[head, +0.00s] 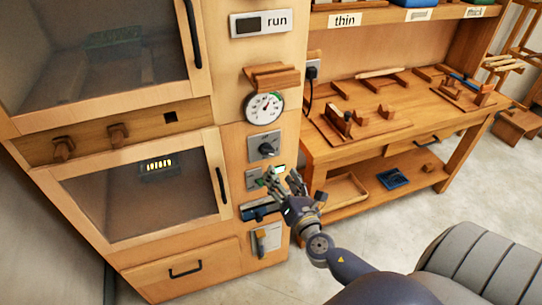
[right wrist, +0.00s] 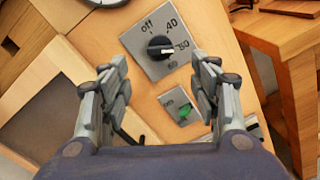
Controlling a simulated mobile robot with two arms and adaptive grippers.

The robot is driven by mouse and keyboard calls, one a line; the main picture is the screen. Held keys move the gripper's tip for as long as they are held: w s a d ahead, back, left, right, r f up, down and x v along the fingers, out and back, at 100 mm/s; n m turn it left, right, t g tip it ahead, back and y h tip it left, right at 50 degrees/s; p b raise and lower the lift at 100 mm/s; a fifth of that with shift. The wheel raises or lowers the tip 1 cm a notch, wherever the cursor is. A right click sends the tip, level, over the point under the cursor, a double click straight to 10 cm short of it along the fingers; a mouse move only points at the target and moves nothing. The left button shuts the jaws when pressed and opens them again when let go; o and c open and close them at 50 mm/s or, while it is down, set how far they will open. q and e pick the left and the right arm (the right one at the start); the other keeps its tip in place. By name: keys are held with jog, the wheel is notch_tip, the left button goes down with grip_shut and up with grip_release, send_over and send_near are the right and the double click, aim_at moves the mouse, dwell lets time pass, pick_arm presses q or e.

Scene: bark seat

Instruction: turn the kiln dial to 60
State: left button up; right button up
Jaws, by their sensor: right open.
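The kiln dial (head: 268,147) is a black knob on a grey square plate, on the wooden front below a round white gauge. In the right wrist view the knob (right wrist: 160,48) shows at top centre, with "off", "40" and what looks like "60" around it. Its white mark points right, close to the right-hand label; the exact setting is hard to tell. My right gripper (head: 282,180) is open and empty, below the dial in the head view. In the right wrist view its fingers (right wrist: 163,85) are spread apart, with the knob beyond them. My left gripper is not in view.
A smaller plate with a green switch (right wrist: 182,112) sits below the dial. The gauge (head: 263,108) and a wooden block (head: 271,77) are above it. A lever plate (head: 266,239) is lower down. A wooden workbench (head: 385,133) stands to the right.

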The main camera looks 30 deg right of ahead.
aim_at(269, 153)
jog(key=p+x, duration=0.1)
jog(key=x, duration=0.8)
jog(key=shift+w+d, duration=0.15)
jog(key=shift+w, duration=0.15)
jog(key=c, duration=1)
